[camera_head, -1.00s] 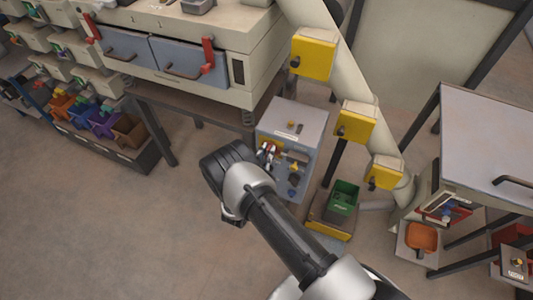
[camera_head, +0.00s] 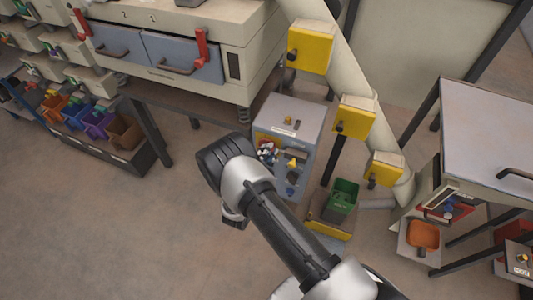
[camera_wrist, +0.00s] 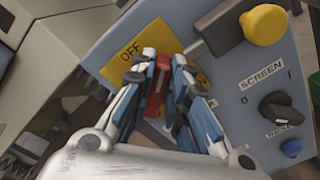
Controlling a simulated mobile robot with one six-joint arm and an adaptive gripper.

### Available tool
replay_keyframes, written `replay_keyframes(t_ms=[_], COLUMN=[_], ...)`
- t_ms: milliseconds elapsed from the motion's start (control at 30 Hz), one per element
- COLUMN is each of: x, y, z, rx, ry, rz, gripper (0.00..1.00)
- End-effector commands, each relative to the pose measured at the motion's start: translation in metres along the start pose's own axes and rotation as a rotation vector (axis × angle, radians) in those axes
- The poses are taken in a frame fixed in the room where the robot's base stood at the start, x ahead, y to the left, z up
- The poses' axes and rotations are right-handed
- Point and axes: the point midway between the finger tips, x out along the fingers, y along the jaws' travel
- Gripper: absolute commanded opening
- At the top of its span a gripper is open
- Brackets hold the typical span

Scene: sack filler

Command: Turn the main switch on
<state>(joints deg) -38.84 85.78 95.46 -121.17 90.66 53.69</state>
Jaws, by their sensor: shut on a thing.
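The main switch has a red handle (camera_wrist: 154,92) on a yellow plate (camera_wrist: 122,62) marked OFF, seen in the wrist view on a blue-grey panel. My gripper (camera_wrist: 163,68) is shut on the red handle, with a finger on each side of it. The fingers hide part of the handle and plate. In the head view the panel is the front of a grey control box (camera_head: 290,116), and my gripper (camera_head: 266,152) is at its upper left. The switch itself is mostly hidden there.
A yellow knob (camera_wrist: 264,25), a dark block beside it, a black SCREEN selector (camera_wrist: 276,108) and a blue button (camera_wrist: 291,148) share the panel close by. A green bin (camera_head: 342,197) stands right of the box. Open floor lies left of my arm.

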Motion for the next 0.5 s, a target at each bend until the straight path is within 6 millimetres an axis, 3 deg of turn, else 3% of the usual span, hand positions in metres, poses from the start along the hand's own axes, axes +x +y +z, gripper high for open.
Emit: replay_keyframes(t_ms=[500], x=[0.0], y=[-0.0093], z=[-0.0029], rx=[0.455], ry=[0.001], rz=[-0.001], gripper=[0.0])
